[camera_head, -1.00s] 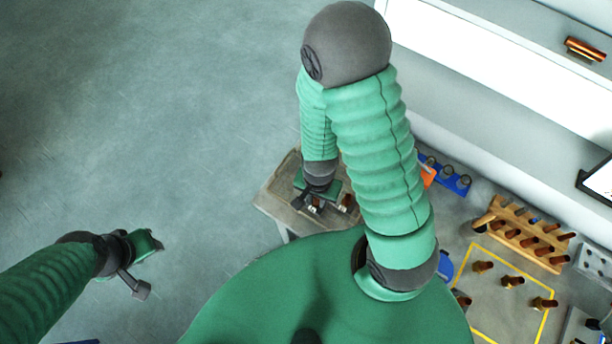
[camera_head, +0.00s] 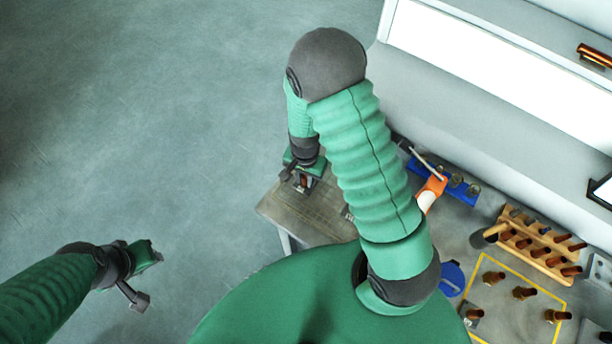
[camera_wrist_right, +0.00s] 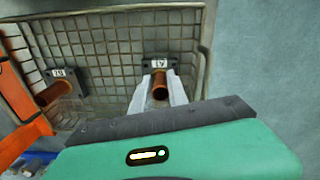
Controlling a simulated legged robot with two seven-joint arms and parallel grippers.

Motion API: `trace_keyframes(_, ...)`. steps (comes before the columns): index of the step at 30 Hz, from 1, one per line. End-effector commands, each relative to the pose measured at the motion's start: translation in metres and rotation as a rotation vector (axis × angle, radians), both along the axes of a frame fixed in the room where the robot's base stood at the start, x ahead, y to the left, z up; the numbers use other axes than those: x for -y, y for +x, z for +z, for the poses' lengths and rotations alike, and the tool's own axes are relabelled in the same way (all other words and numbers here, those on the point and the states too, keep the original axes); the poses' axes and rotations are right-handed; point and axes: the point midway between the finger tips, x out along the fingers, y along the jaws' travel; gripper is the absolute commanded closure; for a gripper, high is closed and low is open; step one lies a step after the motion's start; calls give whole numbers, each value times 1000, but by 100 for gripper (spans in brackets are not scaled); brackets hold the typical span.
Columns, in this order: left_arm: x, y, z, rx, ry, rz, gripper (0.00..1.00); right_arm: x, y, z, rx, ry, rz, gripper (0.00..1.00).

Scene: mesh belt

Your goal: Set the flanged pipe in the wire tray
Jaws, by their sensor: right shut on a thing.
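My right gripper (camera_head: 304,180) is shut on a brown flanged pipe (camera_wrist_right: 159,86), which stands between its pale fingers in the right wrist view. A grey plate with a white number label shows just behind this pipe. The wire tray (camera_wrist_right: 204,48) fills the background of that view, its mesh around and behind the held pipe. I cannot tell whether the pipe touches the tray. A second brown pipe with a labelled grey plate (camera_wrist_right: 62,76) lies at the tray's left. My left gripper (camera_head: 146,268) is far left over the floor; its jaws are too unclear to judge.
A table (camera_head: 285,207) lies below my right arm, which hides part of it. To the right are an orange-and-white item (camera_head: 430,193), a blue holder (camera_head: 462,190), a wooden rack (camera_head: 540,245) with several brown pieces, and a yellow-outlined area (camera_head: 510,272). Floor at left is clear.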

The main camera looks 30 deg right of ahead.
Motion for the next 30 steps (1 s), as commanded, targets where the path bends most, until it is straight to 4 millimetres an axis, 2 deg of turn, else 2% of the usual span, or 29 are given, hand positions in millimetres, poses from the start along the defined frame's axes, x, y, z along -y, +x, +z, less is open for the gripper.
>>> trace_keyframes(6,0,0,-3,0,0,0,64,4,0,-4,0,4,-1,100)
trace_keyframes(7,0,0,-3,0,0,0,64,5,0,-4,-1,4,-1,78)
trace_keyframes(12,0,0,-2,0,0,0,64,5,0,-4,-1,4,-2,59)
trace_keyframes(30,0,0,-2,0,0,0,64,3,-1,-4,-4,4,-1,59)
